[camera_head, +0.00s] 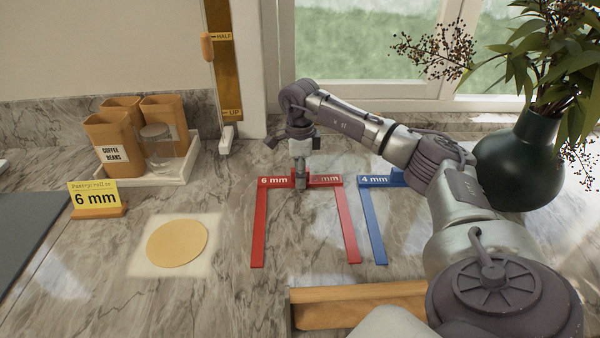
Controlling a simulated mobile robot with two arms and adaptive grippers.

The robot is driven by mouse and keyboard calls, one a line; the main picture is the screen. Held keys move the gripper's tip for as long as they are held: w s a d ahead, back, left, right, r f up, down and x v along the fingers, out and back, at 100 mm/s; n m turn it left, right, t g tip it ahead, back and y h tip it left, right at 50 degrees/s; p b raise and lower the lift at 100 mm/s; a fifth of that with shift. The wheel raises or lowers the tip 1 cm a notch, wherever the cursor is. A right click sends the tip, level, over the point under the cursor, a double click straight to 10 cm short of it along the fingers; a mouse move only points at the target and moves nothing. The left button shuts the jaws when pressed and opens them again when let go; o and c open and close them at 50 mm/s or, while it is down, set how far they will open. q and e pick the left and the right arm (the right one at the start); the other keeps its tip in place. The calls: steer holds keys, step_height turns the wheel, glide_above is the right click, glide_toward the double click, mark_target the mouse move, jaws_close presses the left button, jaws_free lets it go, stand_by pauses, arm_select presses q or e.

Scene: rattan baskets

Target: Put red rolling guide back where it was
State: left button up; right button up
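The red rolling guide (259,225) is a U-shaped frame lying on the marble counter, its two legs pointing toward me. Its crossbar is marked "6 mm" at the left and "mm" at the right, with the middle covered by my gripper. My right gripper (301,183) points down at the middle of that crossbar, its fingers overlapping it. They look narrow and close together, but I cannot tell whether they are shut on the bar. My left gripper is not in view.
A blue guide (373,232) marked "4 mm" lies just right of the red one, partly behind my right arm. A round dough sheet (177,243) lies left. A "6 mm" card (95,199), a white tray (178,170) with canisters and a dark vase (518,165) stand around. A wooden edge (350,306) is in front.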

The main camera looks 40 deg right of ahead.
steer(key=shift+o, duration=0.8)
steer(key=shift+r, duration=0.25)
step_height(320, 180, up, 12)
steer(key=b, duration=0.1)
